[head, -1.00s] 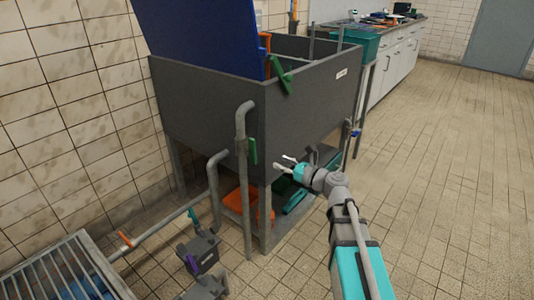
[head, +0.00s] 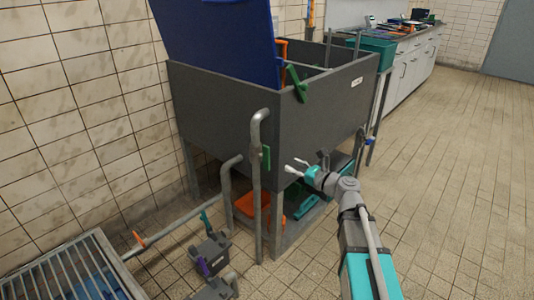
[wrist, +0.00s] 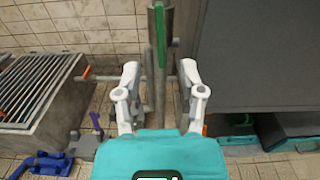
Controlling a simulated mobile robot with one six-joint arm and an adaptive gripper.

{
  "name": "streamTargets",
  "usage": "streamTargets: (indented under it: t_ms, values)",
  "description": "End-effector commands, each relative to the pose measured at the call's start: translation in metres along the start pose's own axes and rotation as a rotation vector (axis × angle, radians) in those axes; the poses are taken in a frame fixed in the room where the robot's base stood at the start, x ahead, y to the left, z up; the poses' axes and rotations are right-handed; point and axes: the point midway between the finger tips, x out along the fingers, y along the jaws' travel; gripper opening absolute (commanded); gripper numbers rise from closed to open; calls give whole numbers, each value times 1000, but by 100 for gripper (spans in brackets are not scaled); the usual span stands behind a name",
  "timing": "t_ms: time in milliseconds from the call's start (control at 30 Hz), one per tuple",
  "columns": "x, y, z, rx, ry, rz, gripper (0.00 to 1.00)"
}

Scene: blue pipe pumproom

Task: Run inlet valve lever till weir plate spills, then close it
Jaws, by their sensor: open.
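A green lever (head: 265,157) sits on the grey vertical pipe (head: 257,195) at the front of the dark grey tank (head: 215,105). In the wrist view the green lever (wrist: 160,37) hangs upright along the pipe, ahead and between my fingers. My gripper (head: 292,165) is open and empty, to the right of this lever and apart from it. In the wrist view my gripper (wrist: 159,68) has its fingers spread either side of the pipe's line of sight. I cannot tell which lever is the inlet valve's. The weir plate is not clearly identifiable, and no spilling water shows.
Another green handle (head: 299,82) is on the tank rim. A blue panel (head: 220,40) stands raised above the tank. An orange lever (head: 138,239), teal lever (head: 205,221) and purple lever (head: 202,265) are low left, near a floor grating (head: 70,275). Floor at right is clear.

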Motion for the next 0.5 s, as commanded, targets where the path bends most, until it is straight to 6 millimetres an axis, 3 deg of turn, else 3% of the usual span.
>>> streamTargets:
  t_ms: [500]
  values:
    - [79, -1, 0, 0, 0, 2, 51]
